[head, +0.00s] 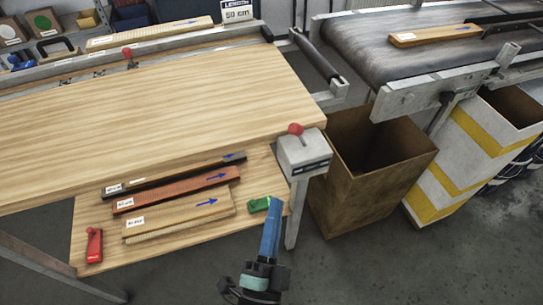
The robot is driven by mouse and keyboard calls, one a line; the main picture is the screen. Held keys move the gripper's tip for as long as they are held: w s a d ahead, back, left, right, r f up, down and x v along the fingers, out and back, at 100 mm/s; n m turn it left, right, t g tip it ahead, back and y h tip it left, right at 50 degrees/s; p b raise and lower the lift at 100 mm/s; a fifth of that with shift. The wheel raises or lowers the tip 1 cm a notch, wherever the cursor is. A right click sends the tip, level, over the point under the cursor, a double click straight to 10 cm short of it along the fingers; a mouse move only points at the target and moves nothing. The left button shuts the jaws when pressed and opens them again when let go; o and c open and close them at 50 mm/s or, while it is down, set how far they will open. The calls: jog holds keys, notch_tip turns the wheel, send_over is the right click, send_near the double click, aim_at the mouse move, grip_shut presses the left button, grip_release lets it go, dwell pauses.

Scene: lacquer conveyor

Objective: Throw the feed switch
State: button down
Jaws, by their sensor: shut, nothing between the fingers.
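A grey switch box (305,155) is mounted at the right front corner of the wooden table. A short lever with a red ball knob (295,129) sticks up from its top, with the knob toward the box's back left. A dark label is on the box's front. My gripper (274,203) shows at the bottom centre, with its long blue fingers together and empty. In the picture, its tips are below the switch box, beside a table leg and clearly apart from the lever. How far they are from the box in depth is hard to tell.
The wooden table (150,105) fills the left. Its lower shelf (90,205) holds labelled slats, a red tool (94,245) and a green item (260,204) near my fingertips. An open brown bin (375,185) stands right of the switch. A conveyor (370,50) carries a wooden piece (433,36).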

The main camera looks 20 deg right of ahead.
jog(key=shift+s+d+f+m, duration=0.15)
jog(key=shift+s+f+m, duration=0.15)
jog(key=shift+s+f, duration=0.3)
jog(key=shift+w, duration=0.15)
jog(key=p, duration=0.1)
send_near(295, 135)
jog(key=x, duration=0.7)
jog(key=shift+f, duration=0.15)
jog(key=shift+p, duration=0.3)
